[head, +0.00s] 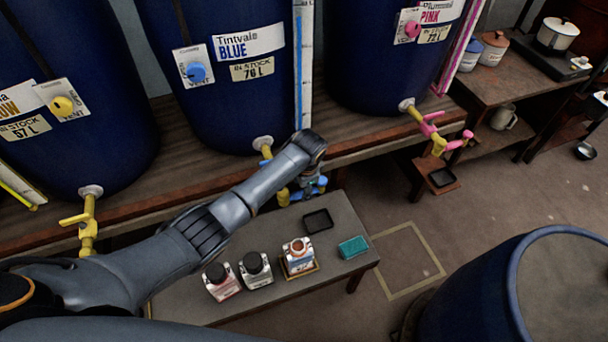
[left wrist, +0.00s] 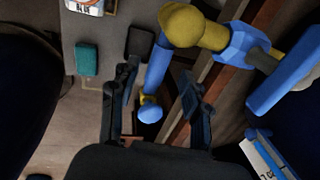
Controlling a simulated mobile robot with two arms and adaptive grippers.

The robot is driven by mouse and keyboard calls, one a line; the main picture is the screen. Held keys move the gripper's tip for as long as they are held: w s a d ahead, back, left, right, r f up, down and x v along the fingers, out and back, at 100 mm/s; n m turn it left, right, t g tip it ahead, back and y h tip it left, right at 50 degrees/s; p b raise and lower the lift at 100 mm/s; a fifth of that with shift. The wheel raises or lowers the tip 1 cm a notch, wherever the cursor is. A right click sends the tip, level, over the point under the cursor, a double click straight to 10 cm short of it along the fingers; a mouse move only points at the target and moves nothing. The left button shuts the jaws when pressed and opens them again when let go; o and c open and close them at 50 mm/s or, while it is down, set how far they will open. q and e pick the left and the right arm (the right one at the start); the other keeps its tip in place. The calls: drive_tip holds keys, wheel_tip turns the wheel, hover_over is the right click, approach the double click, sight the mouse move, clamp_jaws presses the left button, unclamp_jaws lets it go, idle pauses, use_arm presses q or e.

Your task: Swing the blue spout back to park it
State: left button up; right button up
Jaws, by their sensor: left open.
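The blue spout (left wrist: 156,72) is a blue tube with a rounded blue end, joined to a yellow tap body (left wrist: 188,25) in the left wrist view. My left gripper (left wrist: 160,80) is open, with one finger on each side of the spout; I cannot tell whether either finger touches it. In the head view, my left arm partly hides the tap, and blue parts (head: 320,185) show just below the wrist, under the blue vat (head: 225,80). The right gripper is in neither view.
A low grey bench (head: 345,215) stands below the tap with several bottles, a black dish (head: 318,220) and a teal sponge (head: 353,247). Vats with yellow and pink taps (head: 440,140) flank the blue vat. A blue barrel (head: 500,285) stands at lower right.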

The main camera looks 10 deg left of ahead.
use_arm(q)
wheel_tip(320, 180, up, 8)
drive_tip(key=s, duration=0.1)
drive_tip(key=shift+s+d+r, duration=0.2)
drive_tip(key=shift+d, duration=0.25)
